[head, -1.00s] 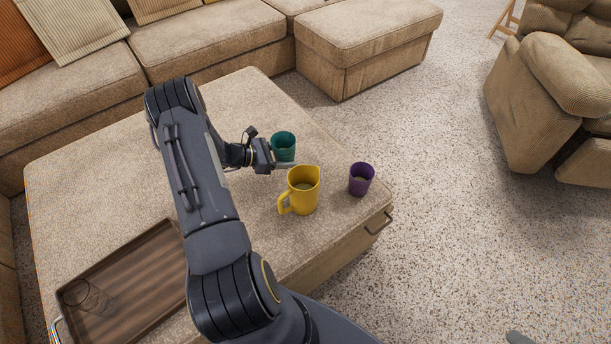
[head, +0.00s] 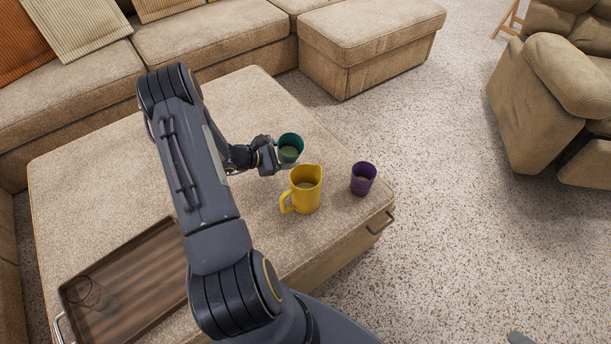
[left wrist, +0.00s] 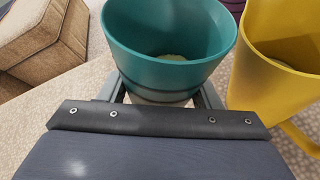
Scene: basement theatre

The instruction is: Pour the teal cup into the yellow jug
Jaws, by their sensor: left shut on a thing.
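The teal cup (head: 290,147) is held in my left gripper (head: 281,163), just behind and left of the jug. It tilts slightly, and some pale contents show inside it. In the left wrist view the teal cup (left wrist: 170,50) sits between the two fingers of my left gripper (left wrist: 165,95). The yellow jug (head: 305,190) stands upright on the ottoman, handle toward the left front, with contents inside. In the left wrist view the yellow jug (left wrist: 275,80) is close to the cup's right.
A purple cup (head: 363,178) with contents stands right of the jug near the ottoman's edge. A sofa and an armchair stand around.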

